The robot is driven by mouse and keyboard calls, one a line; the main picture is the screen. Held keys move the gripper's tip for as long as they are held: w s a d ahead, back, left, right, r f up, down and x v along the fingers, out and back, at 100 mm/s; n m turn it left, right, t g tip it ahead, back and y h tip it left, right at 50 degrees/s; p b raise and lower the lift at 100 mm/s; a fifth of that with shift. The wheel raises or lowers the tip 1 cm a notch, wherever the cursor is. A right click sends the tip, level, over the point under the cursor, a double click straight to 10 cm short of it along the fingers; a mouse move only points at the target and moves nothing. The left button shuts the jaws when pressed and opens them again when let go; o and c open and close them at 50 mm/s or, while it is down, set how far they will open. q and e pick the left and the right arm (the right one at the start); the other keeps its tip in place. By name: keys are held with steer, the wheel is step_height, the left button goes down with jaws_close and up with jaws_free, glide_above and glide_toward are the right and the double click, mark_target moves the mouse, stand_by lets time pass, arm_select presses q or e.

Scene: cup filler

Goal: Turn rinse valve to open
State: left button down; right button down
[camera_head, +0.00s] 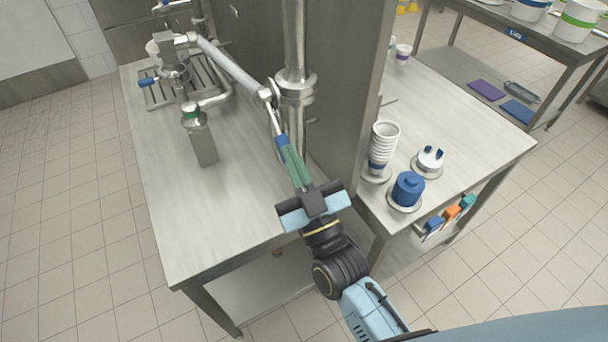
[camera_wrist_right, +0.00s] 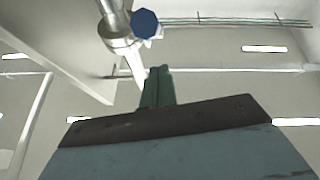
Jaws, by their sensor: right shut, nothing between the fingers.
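The rinse valve is on the upright steel pipe (camera_head: 294,45). Its grey lever hangs down toward me and ends in a blue grip (camera_head: 281,141). The blue grip also shows in the right wrist view (camera_wrist_right: 145,23), end-on beside the steel valve body (camera_wrist_right: 118,35). My right gripper (camera_head: 288,150) has its green fingers closed together, pointing up at the blue grip. In the right wrist view the fingertips (camera_wrist_right: 158,72) are just below the grip with a small gap, and nothing is between them. Whether they touch the lever cannot be told. My left gripper is out of view.
A spout with a green ring (camera_head: 192,112) and a drain grid (camera_head: 155,95) are at left. The near left counter is clear.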

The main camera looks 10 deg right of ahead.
steer(key=shift+w+f, duration=0.8)
steer(key=shift+f, duration=0.1)
steer(key=shift+f, duration=0.1)
